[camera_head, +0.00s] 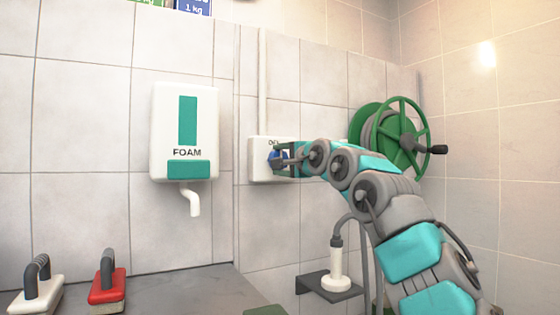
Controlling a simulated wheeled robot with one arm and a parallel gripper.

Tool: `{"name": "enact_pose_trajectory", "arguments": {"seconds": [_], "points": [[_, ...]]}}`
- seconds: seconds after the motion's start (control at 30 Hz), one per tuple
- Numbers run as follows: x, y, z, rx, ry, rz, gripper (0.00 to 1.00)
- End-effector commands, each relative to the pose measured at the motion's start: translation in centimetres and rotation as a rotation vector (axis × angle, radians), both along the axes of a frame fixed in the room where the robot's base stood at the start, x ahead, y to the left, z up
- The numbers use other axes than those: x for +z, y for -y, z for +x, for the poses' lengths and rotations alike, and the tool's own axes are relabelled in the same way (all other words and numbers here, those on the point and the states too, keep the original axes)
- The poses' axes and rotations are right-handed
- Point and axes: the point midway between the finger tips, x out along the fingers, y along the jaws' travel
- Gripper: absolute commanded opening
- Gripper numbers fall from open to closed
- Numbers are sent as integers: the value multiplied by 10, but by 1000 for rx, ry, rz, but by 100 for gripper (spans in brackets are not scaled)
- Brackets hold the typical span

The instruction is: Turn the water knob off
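My gripper and wrist hide the right part of the box and of the knob. The knob's exact setting is not clear.
A white FOAM dispenser (184,132) hangs left of the box. A green hose reel (402,138) is on the wall to the right. A white nozzle (335,262) stands on a dark bracket (312,281) below. A red brush (108,285) and a white brush (38,290) rest at lower left.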

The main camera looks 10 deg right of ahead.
Motion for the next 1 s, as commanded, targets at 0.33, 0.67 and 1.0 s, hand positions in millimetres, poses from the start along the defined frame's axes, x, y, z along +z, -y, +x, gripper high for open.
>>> {"name": "enact_pose_trajectory", "arguments": {"seconds": [0.33, 0.67, 1.0], "points": [[-1, 0, 0, 0, -1, -3, 69], [0, 0, 0, 0, -1, -1, 96], [-3, 4, -12, -1, 3, -2, 96]]}}
